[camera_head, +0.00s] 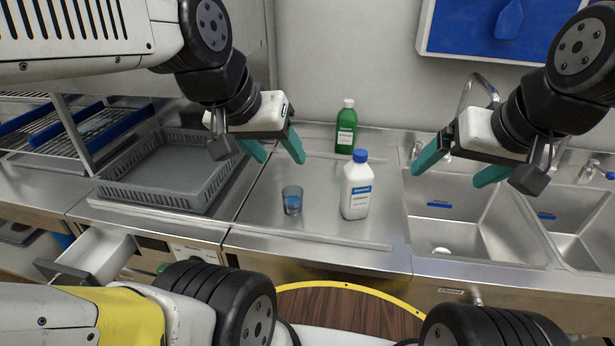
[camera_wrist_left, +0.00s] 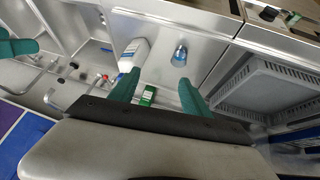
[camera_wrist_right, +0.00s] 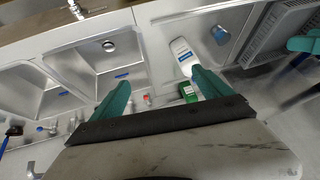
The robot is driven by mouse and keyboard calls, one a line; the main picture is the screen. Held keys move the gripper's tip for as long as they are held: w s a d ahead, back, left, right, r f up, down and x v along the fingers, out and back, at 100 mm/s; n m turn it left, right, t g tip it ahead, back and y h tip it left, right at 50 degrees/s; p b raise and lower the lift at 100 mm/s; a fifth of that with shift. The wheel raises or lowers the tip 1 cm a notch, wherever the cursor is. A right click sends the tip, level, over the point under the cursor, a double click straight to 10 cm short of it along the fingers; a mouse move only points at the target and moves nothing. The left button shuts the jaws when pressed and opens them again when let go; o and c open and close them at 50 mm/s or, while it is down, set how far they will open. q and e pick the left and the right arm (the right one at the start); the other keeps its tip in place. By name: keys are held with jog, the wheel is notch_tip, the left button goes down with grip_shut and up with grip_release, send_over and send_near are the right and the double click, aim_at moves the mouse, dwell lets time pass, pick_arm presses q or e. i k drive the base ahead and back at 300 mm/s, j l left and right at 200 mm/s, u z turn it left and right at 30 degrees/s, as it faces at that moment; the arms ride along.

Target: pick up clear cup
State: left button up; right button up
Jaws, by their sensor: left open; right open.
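The clear cup (camera_head: 292,200) stands upright on the steel counter, left of a white bottle, with blue showing in it. It also shows in the left wrist view (camera_wrist_left: 179,56) and in the right wrist view (camera_wrist_right: 220,35). My left gripper (camera_head: 275,151) is open and empty, above and behind the cup; in its wrist view the fingers (camera_wrist_left: 160,90) are apart. My right gripper (camera_head: 455,165) is open and empty over the sink area, to the right of the bottles.
A white bottle with a blue cap (camera_head: 356,190) stands close right of the cup. A green bottle (camera_head: 346,128) stands behind. A grey crate (camera_head: 130,195) lies left, near an open drawer (camera_head: 92,256). Sinks (camera_head: 465,235) are right. The counter in front of the cup is clear.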

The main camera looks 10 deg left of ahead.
aim_at(292, 195)
jog(key=u, duration=2.45)
jog(key=z, duration=1.85)
jog(key=k+l+u, duration=0.45)
jog(key=l, duration=0.15)
jog(key=k+l+u, duration=0.15)
jog(key=l, duration=0.25)
jog(key=i, duration=0.05)
